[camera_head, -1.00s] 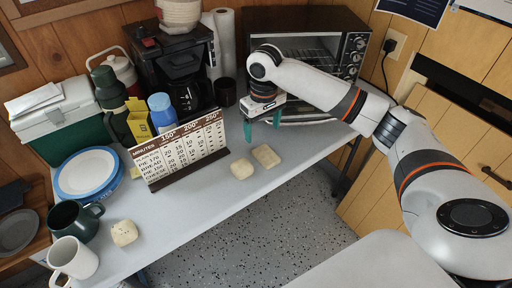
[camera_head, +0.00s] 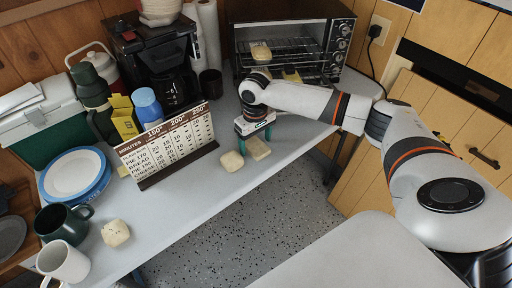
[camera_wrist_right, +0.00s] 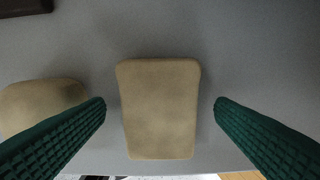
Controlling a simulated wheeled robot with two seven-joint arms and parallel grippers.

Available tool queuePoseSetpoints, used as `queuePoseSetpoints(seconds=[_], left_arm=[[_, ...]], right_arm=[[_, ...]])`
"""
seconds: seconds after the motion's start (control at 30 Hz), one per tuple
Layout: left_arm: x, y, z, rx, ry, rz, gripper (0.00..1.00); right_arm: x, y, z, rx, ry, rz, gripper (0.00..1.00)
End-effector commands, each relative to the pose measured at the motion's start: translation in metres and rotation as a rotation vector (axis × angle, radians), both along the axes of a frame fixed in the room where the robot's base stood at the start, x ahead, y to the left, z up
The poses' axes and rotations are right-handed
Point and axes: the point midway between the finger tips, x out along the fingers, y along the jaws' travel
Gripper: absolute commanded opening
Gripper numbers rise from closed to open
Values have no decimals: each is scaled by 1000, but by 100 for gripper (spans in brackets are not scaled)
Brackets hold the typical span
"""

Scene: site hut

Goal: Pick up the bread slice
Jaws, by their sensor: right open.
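The bread slice (camera_head: 259,149) is a flat, tan, squarish piece lying on the grey-white table near its front edge. In the right wrist view the slice (camera_wrist_right: 160,110) lies between my two green fingers, with a gap on each side. My right gripper (camera_head: 255,138) is open just above it and hides part of it in the head view; the fingers do not touch it. A rounder bread piece (camera_head: 231,161) lies just left of the slice and also shows at the left of the wrist view (camera_wrist_right: 38,103). My left gripper is not in view.
The timetable board (camera_head: 170,148) stands left of the gripper. Behind is the toaster oven (camera_head: 345,42), with a beige piece (camera_head: 260,50) and a yellowish piece (camera_head: 292,76) inside. Blue plates (camera_head: 75,174), mugs (camera_head: 62,262) and another bread piece (camera_head: 115,232) are at left.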

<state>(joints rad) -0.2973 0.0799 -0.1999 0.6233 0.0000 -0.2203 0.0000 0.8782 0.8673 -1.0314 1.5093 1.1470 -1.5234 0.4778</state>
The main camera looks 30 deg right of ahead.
Motion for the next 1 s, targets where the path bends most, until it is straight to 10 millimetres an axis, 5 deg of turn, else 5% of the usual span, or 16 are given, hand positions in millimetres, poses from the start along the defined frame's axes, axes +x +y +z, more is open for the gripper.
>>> queuePoseSetpoints(seconds=[0.27,0.6,0.87,1.0], left_arm=[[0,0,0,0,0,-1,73],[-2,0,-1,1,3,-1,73],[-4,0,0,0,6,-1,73],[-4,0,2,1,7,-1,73]], right_arm=[[0,0,-5,0,-1,1,78],[0,0,-5,-1,-1,1,30],[0,0,-1,0,-2,1,30],[1,0,19,0,-5,1,30]])
